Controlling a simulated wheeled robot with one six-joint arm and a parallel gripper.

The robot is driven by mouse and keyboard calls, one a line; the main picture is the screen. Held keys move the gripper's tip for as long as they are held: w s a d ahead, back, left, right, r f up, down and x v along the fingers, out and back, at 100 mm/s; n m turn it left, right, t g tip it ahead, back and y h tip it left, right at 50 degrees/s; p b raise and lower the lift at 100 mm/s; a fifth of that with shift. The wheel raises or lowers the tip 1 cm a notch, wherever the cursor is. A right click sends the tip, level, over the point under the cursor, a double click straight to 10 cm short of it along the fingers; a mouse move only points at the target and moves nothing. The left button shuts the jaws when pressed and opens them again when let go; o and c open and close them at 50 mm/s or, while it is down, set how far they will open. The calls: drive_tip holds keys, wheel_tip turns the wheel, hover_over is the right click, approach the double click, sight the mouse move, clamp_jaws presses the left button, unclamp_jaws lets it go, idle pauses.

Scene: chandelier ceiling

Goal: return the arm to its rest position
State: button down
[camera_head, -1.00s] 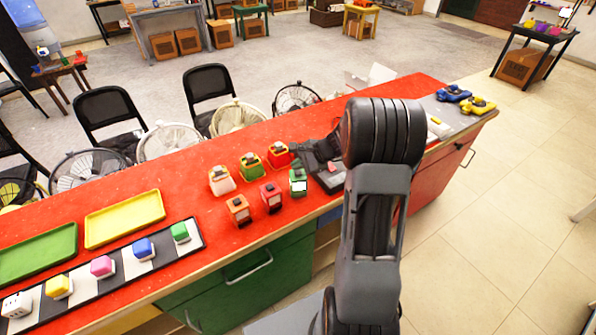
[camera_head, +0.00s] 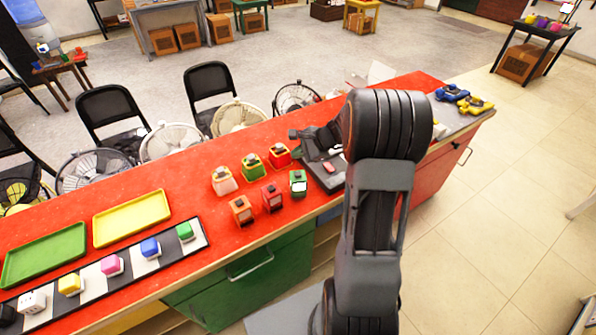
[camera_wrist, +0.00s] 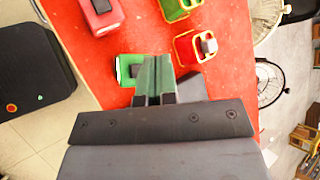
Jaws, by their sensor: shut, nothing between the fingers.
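My arm rises from the bottom of the head view and bends over the red counter (camera_head: 215,205). My gripper (camera_head: 296,133) shows as a small dark shape left of the elbow, above the counter. In the wrist view the two fingers (camera_wrist: 157,62) are together with nothing between them. A green lantern-like block (camera_head: 298,183) stands on the counter near the gripper; it also shows in the wrist view (camera_wrist: 125,70), just left of the fingertips. My arm hides part of the counter.
Several similar blocks, one of them red (camera_head: 280,155), stand left of the arm. A yellow tray (camera_head: 131,218) and a green tray (camera_head: 43,255) lie farther left. A black tray (camera_head: 322,180) lies beside the arm. Chairs and fans stand behind the counter.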

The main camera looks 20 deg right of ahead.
idle(0.3)
drive_tip(key=shift+s+f+n, duration=0.1)
drive_tip(key=shift+n, duration=0.2)
drive_tip(key=s+a+r+n+h, duration=0.3)
drive_tip(key=s+a+r+n, duration=0.2)
drive_tip(key=s+n, duration=0.3)
drive_tip(key=s+a+r+n+g+h, duration=0.1)
drive_tip(key=s+a+r+n+h, duration=0.2)
drive_tip(key=s, duration=1)
wheel_tip(320, 180, up, 3)
drive_tip(key=a+n, duration=0.2)
drive_tip(key=n, duration=0.3)
drive_tip(key=shift+s+a+f+n+g+h, duration=0.2)
drive_tip(key=shift+n+g+h, duration=0.1)
drive_tip(key=shift+n+h, duration=0.1)
